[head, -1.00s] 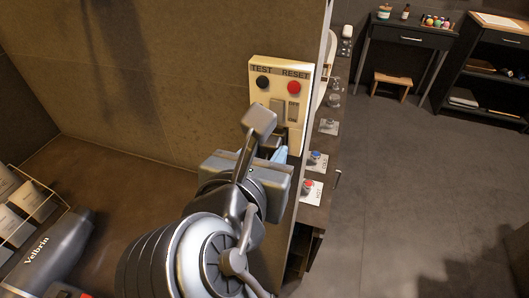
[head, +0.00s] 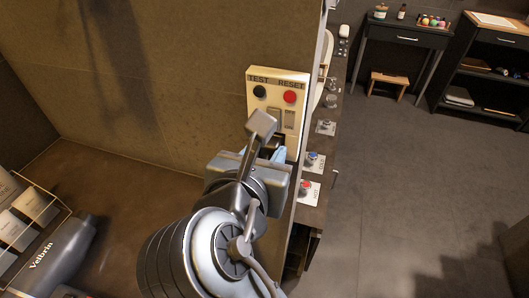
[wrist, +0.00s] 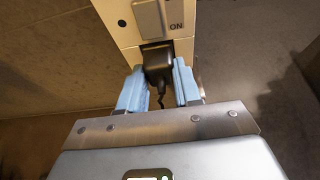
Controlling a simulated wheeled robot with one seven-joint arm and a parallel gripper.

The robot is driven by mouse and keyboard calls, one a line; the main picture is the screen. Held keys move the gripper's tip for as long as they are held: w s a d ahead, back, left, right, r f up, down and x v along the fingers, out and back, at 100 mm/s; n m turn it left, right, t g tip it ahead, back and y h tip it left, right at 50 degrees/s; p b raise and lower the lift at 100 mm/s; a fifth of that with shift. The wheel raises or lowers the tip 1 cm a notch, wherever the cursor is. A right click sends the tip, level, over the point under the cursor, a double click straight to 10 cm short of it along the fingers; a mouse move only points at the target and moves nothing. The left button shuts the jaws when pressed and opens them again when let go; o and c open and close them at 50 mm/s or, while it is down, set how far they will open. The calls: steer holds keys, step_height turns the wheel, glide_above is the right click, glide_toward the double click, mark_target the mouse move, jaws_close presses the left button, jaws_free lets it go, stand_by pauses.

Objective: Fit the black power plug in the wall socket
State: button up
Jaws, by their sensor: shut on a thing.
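The cream wall panel (head: 298,76) carries a black TEST button, a red RESET button and a grey switch, with its socket area low on its face. My gripper (wrist: 159,88) has blue fingers on both sides of the black power plug (wrist: 158,62) and is shut on it. In the wrist view the plug lies against the lower part of the panel, below the switch marked ON, with its cord hanging toward me. The plug hides the socket holes and its prongs, so I cannot tell how deep it sits. In the head view my wrist mostly covers the plug.
A grey hair dryer (head: 48,252) and a wire rack of cards (head: 33,207) are at the left on the brown counter (head: 125,190). Right of the wall edge are taps with red (head: 306,185) and blue marks. Dark floor lies beyond.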

steer(key=shift+w, duration=0.2)
steer(key=o, duration=1.1)
steer(key=v, duration=0.7)
steer(key=shift+s, duration=0.35)
steer(key=shift+r, duration=0.1)
